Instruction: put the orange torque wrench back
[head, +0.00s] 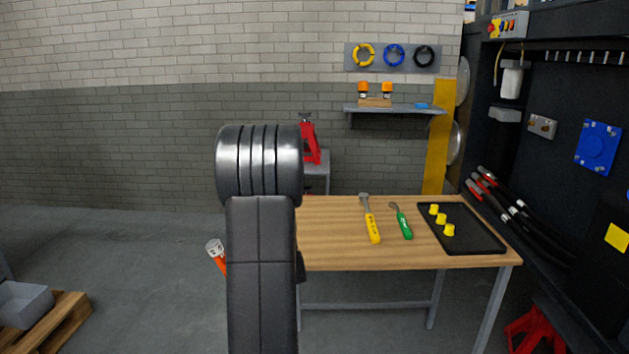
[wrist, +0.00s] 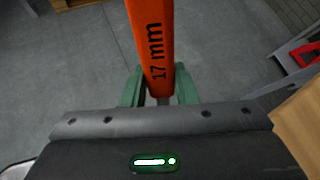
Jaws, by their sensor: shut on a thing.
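The orange torque wrench (wrist: 153,45), marked "17 mm", runs up from between the green fingers of my gripper (wrist: 159,92) in the wrist view. My gripper is shut on it. In the head view only a piece of the orange torque wrench (head: 222,265) shows to the left of my arm, with a pale head at its upper end, tilted. My arm hides the gripper and the rest of the wrench there. The held wrench is over the grey floor, left of the wooden-topped table (head: 330,248).
On the table lie a yellow-handled tool (head: 372,226), a green-handled tool (head: 403,224) and a black tray (head: 470,238) with yellow caps (head: 441,218). Its left part is bare. A pallet (head: 62,325) stands at lower left, a red jack (head: 311,143) behind. Dark machinery (head: 565,90) borders the right.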

